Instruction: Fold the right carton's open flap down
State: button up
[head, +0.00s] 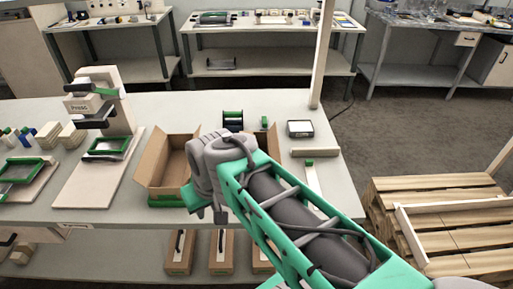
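The right carton (273,139) is brown cardboard and stands on the white bench, mostly hidden behind my arm. Only a strip of its far right wall and a raised brown edge show, so I cannot tell how its flap lies. The left carton (153,167) stands open with its side flaps spread outward and green at its front base. My gripper (208,212) points down at the bench's front, just right of the left carton in the picture. My wrist covers most of it, and I cannot see whether its fingers are open or shut.
A black and green tape dispenser (233,121) and a small dark-screened device (300,128) stand behind the cartons. A press (105,100) stands at left. A green-tipped white strip (312,177) lies at right. A white post (321,60) rises behind. Pallets (440,210) stand at right.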

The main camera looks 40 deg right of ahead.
jog(key=w+d+r+m, duration=0.1)
jog(key=w+d, duration=0.1)
jog(key=d, duration=0.3)
jog(key=w+d+r+m, duration=0.1)
jog(key=w+d+m, duration=0.1)
jog(key=d, duration=0.3)
jog(key=w+d+m+t+y, duration=0.1)
jog(key=w+d, duration=0.3)
jog(key=d, duration=0.1)
jog(key=shift+w+r, duration=0.1)
jog(key=shift+r, duration=0.3)
jog(key=d+m+t, duration=0.1)
jog(key=d+m, duration=0.1)
jog(key=d, duration=0.4)
jog(key=m+t, duration=0.2)
send_near(278, 145)
jog(key=x, duration=0.3)
jog(key=shift+y, duration=0.3)
jog(key=x, duration=0.7)
jog(key=shift+d+f+p, duration=0.15)
jog(key=shift+f+p, duration=0.05)
jog(key=shift+p, duration=0.1)
jog(key=shift+c, duration=0.4)
grip_shut()
